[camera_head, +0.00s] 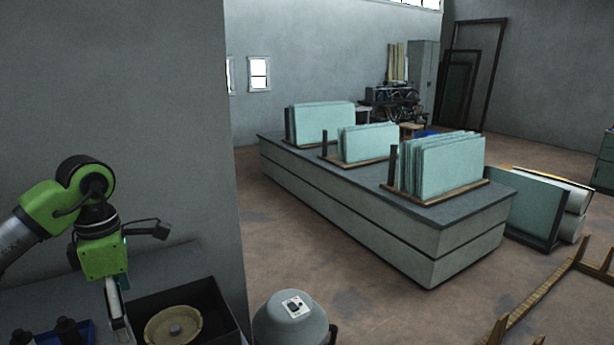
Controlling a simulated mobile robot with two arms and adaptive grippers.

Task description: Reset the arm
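My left arm (68,203), green and grey, comes in from the left edge and bends at a raised joint. Its end part (103,255) hangs over a dark counter at the lower left, in front of the grey wall. A slim pale part (116,303) points down from it, beside a black box with a round beige disc-like piece in it. The fingers cannot be made out clearly, and no held object can be seen. My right arm and gripper are not in view.
The black box (222,308) and a blue tray (85,325) with dark items sit on the counter. A grey rounded bin (290,321) stands to the right. A long workbench (440,242) holds racks of glass panes. A wooden frame (541,296) lies lower right. Brown floor between is clear.

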